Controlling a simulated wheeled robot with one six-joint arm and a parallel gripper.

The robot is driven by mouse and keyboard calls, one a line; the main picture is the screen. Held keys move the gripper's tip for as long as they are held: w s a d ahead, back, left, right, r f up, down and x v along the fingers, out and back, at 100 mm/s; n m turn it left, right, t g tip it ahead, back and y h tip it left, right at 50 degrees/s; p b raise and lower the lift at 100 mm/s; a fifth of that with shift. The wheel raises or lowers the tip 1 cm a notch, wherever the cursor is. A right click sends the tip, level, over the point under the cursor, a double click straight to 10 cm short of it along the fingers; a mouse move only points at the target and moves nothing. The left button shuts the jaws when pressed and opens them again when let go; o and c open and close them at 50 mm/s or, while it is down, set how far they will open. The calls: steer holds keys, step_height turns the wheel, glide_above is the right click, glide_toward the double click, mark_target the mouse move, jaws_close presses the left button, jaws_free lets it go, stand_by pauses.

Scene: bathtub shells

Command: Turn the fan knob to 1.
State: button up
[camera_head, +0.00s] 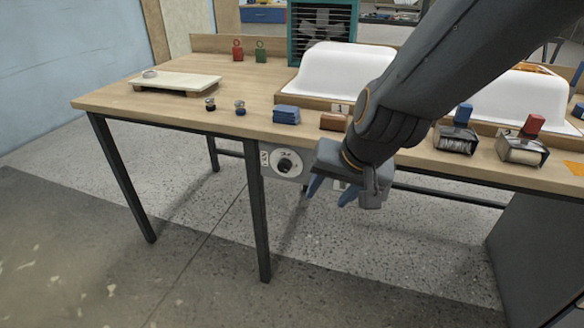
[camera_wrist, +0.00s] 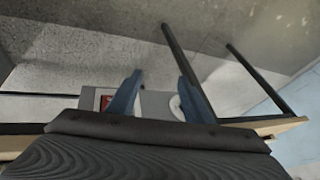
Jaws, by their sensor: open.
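The fan knob (camera_head: 286,163) is a black knob on a white round dial, set in a grey panel (camera_head: 268,160) under the table's front edge. The dial's marks are too small to read. My gripper (camera_head: 330,191) is open and empty, with blue fingers, to the right of the knob and apart from it. In the wrist view my gripper (camera_wrist: 160,76) has its fingers spread, with the grey panel (camera_wrist: 155,104) beyond them. A white dial edge (camera_wrist: 176,107) shows there, partly hidden by the right finger. The teal fan (camera_head: 292,45) stands at the back of the table.
A black table leg (camera_head: 258,215) stands just below the knob's panel. The floor in front is clear.

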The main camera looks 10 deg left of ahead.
steer(key=w+a+f+m+t, duration=0.25)
steer(key=w+a, duration=0.25)
steer(key=a, duration=0.3)
steer(key=m+t+h+b, duration=0.2)
steer(key=m+t+h, duration=0.25)
steer(key=t, duration=0.65)
glide_toward(283, 169)
steer(key=w, duration=0.4)
steer(key=w+b, duration=0.1)
steer(key=w, duration=0.3)
steer(key=shift+d, duration=0.2)
